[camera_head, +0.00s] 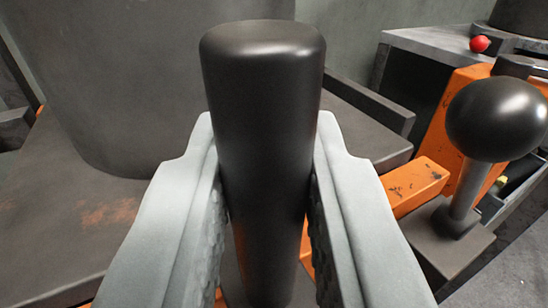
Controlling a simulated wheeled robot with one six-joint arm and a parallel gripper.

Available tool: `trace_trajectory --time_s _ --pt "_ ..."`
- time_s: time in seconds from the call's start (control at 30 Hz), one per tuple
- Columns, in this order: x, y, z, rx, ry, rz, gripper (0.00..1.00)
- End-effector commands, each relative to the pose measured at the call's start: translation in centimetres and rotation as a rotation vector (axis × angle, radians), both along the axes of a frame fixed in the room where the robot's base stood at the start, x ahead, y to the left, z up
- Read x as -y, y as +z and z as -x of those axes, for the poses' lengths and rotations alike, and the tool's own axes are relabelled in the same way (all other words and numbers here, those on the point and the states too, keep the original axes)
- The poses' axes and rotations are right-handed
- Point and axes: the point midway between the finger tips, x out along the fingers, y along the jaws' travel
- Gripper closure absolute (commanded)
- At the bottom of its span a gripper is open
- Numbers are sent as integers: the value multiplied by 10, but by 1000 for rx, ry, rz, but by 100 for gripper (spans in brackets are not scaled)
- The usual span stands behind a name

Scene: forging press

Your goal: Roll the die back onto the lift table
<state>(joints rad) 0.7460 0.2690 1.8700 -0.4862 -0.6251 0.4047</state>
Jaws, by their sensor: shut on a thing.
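My gripper (265,160) is shut on a black upright handle (263,75) with a rounded top. One pale finger presses on each side of it, and its lower end is partly hidden between the fingers. A large dark grey round body (130,90) stands on a flat, rust-marked grey plate (60,215) behind and left of the handle. I cannot tell for sure whether this is the die. Orange metal parts (415,187) show to the right of and below the handle. I cannot tell which part is the lift table.
A lever with a black ball knob (497,118) stands on a grey block (440,243) close to the right of my gripper. A red ball (480,44) sits by a grey top surface (425,42) at the back right. Bare grey floor (525,245) shows at the lower right.

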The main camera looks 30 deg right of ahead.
Motion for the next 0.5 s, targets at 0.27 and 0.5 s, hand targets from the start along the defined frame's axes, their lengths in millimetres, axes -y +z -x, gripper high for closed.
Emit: trace_trajectory --time_s 0.27,0.5 --pt "9 1 0 1 -3 0 100" --pt "9 2 1 3 -5 0 72"
